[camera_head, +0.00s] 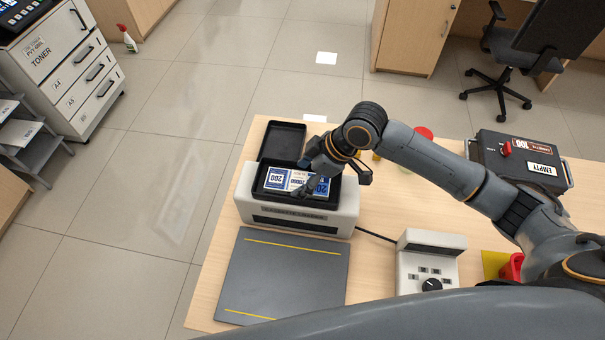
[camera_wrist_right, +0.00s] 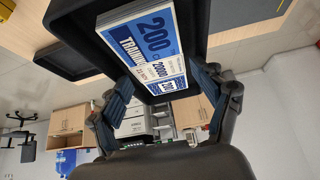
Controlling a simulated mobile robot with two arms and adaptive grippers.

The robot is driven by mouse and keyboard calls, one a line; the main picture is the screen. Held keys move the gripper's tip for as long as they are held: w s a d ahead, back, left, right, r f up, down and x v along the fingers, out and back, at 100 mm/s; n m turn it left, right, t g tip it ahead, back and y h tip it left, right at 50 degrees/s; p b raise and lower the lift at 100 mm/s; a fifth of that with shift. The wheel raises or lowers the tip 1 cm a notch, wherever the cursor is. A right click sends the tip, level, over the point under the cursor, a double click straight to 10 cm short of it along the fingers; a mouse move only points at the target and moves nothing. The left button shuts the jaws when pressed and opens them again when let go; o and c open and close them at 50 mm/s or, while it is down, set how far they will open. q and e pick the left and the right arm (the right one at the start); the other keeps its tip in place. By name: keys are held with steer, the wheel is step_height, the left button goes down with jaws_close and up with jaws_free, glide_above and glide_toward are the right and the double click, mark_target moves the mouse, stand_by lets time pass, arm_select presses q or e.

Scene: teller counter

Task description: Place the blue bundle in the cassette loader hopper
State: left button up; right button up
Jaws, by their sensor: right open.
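The blue bundle (camera_head: 276,179) is a blue-and-white banded stack marked 200. My right gripper (camera_head: 336,178) is over the right part of the hopper and hides some of the bundle. In the right wrist view the bundle (camera_wrist_right: 152,46) rests in the hopper, and the fingers of my right gripper (camera_wrist_right: 168,84) are spread apart with no grip on it. My left gripper is not in view.
A grey mat (camera_head: 285,275) with yellow lines lies in front of the loader. A control box with a dial (camera_head: 430,262) stands to its right, joined by a black cable. A dark cassette marked EMPTY (camera_head: 515,160) is at the back right.

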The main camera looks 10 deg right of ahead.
steer(key=b+v, duration=0.1)
steer(key=v, duration=1.2)
steer(key=shift+a+r, duration=0.25)
steer(key=shift+w, duration=0.1)
